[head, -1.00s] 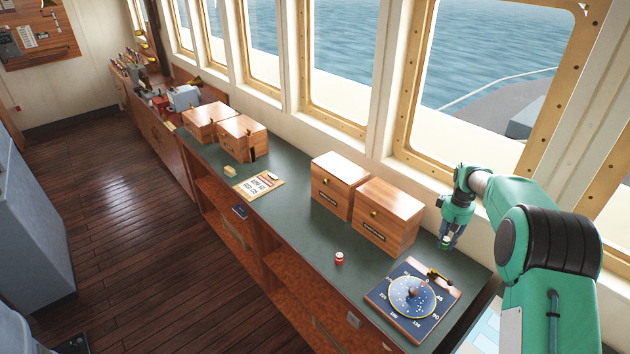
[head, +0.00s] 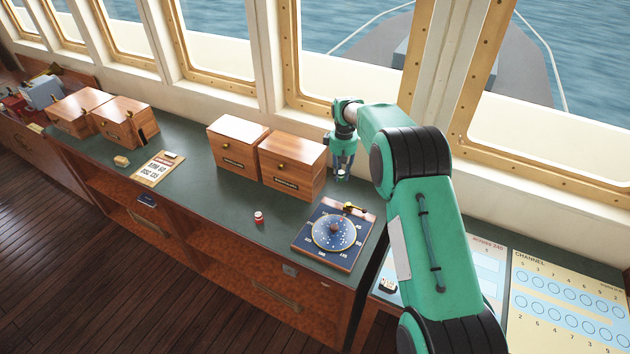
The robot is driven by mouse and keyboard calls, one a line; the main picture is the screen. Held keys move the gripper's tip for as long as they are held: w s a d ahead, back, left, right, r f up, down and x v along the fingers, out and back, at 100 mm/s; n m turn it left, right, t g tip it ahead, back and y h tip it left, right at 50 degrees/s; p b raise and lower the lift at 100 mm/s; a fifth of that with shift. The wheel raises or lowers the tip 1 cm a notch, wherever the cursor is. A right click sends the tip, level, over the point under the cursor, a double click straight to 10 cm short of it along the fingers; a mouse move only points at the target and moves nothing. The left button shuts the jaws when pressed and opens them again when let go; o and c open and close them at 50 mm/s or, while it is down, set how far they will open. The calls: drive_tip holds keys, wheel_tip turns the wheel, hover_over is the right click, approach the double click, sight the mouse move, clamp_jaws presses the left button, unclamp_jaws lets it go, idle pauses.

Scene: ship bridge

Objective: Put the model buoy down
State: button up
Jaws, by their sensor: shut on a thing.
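My gripper (head: 341,170) points down over the green counter top (head: 216,180), just right of the right-hand wooden box. It is shut on a small green and white piece, the model buoy (head: 341,178), at its fingertips. The fingers hide part of the buoy. I cannot tell whether its base touches the counter. A small red and white buoy-like piece (head: 258,217) stands upright on the counter, to the left of the round dial board.
The dial board (head: 309,250) with its brass lever lies in front of my gripper. Two wooden boxes (head: 236,144) (head: 292,164) stand left of it. A clipboard (head: 158,169) lies further left. A channel chart (head: 567,295) is at right. Counter between clipboard and red piece is clear.

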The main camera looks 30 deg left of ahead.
hover_over(339, 196)
drive_tip(key=shift+s+f, duration=0.15)
drive_tip(key=shift+f, duration=2.8)
drive_tip(key=shift+f, duration=1.9)
drive_tip(key=shift+f, duration=0.1)
drive_tip(key=o, duration=0.5)
drive_tip(key=shift+o, duration=0.3)
wheel_tip(339, 196, up, 12)
drive_tip(key=shift+r, duration=0.15)
